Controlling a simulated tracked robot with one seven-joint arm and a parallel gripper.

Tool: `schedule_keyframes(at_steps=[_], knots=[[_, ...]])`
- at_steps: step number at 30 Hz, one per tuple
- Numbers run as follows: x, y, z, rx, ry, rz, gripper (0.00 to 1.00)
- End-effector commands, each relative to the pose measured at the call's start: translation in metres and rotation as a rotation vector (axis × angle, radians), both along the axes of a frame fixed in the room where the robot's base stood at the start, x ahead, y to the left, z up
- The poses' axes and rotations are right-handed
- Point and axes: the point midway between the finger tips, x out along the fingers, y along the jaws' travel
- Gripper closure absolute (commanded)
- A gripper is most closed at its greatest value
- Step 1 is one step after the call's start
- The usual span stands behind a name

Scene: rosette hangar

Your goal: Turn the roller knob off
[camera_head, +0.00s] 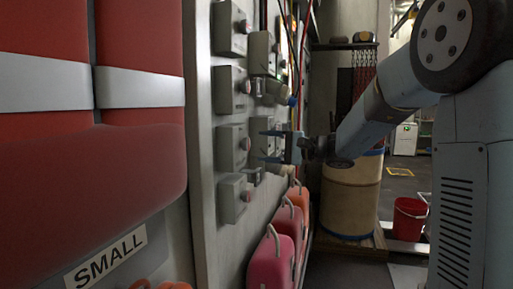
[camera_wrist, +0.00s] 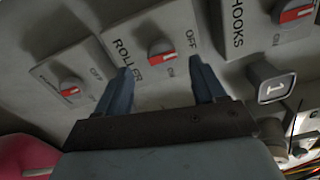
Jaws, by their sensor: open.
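The roller knob (camera_wrist: 160,52) is a round grey dial with a red grip. It sits on a grey box marked ROLLER, with OFF and ON lettering at its right, in the wrist view. Its red grip slants between lower left and upper right. My gripper (camera_wrist: 161,66) is open, one finger on each side of the knob's lower side, with no visible contact. In the head view my gripper (camera_head: 265,147) reaches left to the wall of switch boxes. I cannot tell there which box is the roller one.
A similar knob (camera_wrist: 69,88) lies left of the roller box, and the HOOKS knob (camera_wrist: 296,14) lies right. A grey block marked 1 (camera_wrist: 271,84) is near my right finger. Pink and orange cases (camera_head: 271,262) stand below the boxes. A barrel (camera_head: 350,197) stands behind.

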Motion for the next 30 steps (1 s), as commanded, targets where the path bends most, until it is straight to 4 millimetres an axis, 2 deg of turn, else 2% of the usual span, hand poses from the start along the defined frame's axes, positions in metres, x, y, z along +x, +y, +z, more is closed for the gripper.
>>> schedule_keyframes(at_steps=[6, 15, 21, 30], knots=[[-0.016, -0.042, -0.001, -0.001, 0.001, -0.003, 0.31], [-0.031, -0.08, -0.001, -0.001, 0.001, -0.001, 0.31], [-0.034, -0.087, -0.002, -0.002, 0.002, 0.0, 0.31], [-0.036, -0.085, -0.002, -0.008, 0.003, 0.005, 0.31]])
